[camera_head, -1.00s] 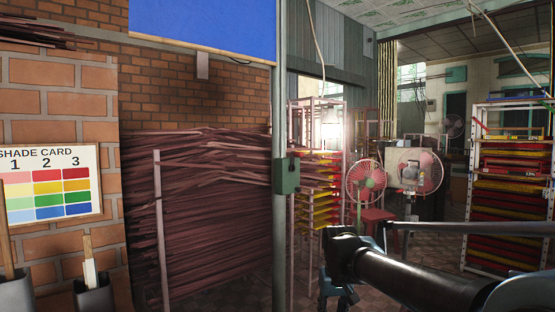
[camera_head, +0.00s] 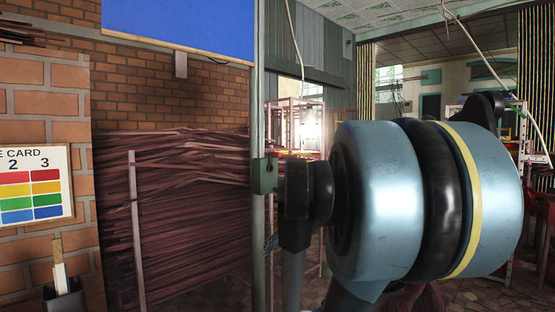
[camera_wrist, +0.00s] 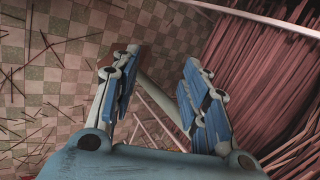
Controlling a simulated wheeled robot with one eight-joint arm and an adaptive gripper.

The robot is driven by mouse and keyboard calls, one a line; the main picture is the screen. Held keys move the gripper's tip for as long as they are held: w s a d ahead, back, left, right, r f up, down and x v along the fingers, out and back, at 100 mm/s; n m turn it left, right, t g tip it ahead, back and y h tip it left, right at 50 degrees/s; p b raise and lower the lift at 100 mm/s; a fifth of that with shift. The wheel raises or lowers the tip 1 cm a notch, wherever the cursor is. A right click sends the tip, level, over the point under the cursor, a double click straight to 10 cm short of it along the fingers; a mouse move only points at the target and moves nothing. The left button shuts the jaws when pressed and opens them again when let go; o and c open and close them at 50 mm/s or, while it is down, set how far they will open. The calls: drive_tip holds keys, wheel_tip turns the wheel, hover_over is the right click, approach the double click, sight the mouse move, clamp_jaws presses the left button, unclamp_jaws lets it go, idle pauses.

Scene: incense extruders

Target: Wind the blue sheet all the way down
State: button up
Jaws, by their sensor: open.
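The blue sheet (camera_head: 185,25) hangs at the top of the head view, above the brick wall. Its straight lower edge has a pale bar, and its top runs out of the picture. A green box (camera_head: 264,176) is fixed to a grey upright pole (camera_head: 258,100), right of the sheet. In the head view my arm covers much of the right side, close to the green box, and the gripper is mostly hidden.
A tall pile of dark red sticks (camera_head: 185,220) stands below the sheet and also shows in the wrist view (camera_wrist: 270,70). A shade card (camera_head: 35,185) hangs on the left brick wall. The checkered floor (camera_wrist: 65,60) has loose sticks on it.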

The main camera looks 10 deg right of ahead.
drive_tip(key=w+r+m+t+y, duration=0.2)
drive_tip(key=w+r+m, duration=0.2)
drive_tip(key=w+r, duration=0.35)
drive_tip(key=m+t+y, duration=0.3)
drive_tip(key=m+t, duration=0.5)
drive_tip(key=m, duration=0.7)
approach(280, 155)
drive_tip(key=x, duration=1.1)
drive_tip(key=shift+w+a, duration=0.1)
drive_tip(key=shift+w, duration=0.2)
clamp_jaws()
drive_tip(key=shift+a, duration=0.1)
